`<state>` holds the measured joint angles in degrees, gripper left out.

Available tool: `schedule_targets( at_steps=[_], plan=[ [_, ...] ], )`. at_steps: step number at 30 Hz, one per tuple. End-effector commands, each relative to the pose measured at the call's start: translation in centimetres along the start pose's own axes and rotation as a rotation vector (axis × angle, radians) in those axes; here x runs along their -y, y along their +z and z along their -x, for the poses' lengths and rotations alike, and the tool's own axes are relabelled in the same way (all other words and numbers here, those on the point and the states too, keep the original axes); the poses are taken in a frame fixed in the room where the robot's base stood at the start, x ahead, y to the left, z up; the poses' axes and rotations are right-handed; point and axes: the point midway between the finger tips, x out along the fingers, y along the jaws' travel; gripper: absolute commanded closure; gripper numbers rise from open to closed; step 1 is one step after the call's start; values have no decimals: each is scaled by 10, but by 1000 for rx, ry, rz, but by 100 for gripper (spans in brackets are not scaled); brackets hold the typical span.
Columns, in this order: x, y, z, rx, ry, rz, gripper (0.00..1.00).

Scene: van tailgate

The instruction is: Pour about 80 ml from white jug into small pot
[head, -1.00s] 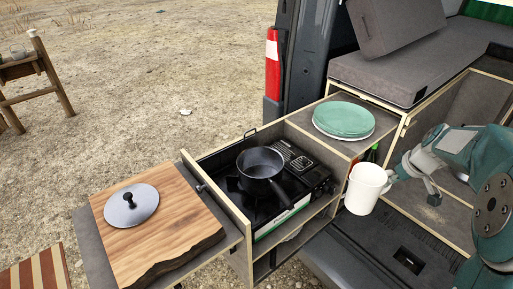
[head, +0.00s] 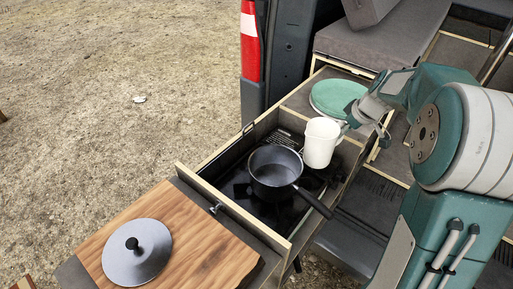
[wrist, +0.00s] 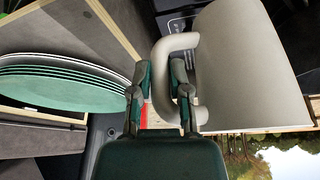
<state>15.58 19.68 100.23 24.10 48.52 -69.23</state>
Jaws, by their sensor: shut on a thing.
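The white jug (head: 320,143) is held in the air at the right side of the small pot, close to it in the head view. It looks about upright. My gripper (wrist: 158,88) is shut on the jug's handle in the wrist view, and the jug's body (wrist: 245,65) fills the right of that view. The jug's contents are hidden. The small dark pot (head: 275,166) stands on the black stove in the pull-out unit, uncovered, its handle toward the lower right. I cannot make out any liquid in it.
A stack of green plates (head: 338,97) lies behind the jug on the unit's top. A grey lid (head: 137,252) rests on the wooden board (head: 198,236) at front left. The unit's raised wooden side panel (head: 236,216) stands between board and stove.

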Motion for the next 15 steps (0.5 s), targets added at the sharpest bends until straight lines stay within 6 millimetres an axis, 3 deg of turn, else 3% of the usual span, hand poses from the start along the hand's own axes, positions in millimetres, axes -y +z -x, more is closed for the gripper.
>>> schedule_targets(
  at_steps=[8, 15],
  plan=[
    [-4, 2, 1, -2, 0, -5, 100],
    [14, -11, 3, 11, 42, 15, 100]
  ],
)
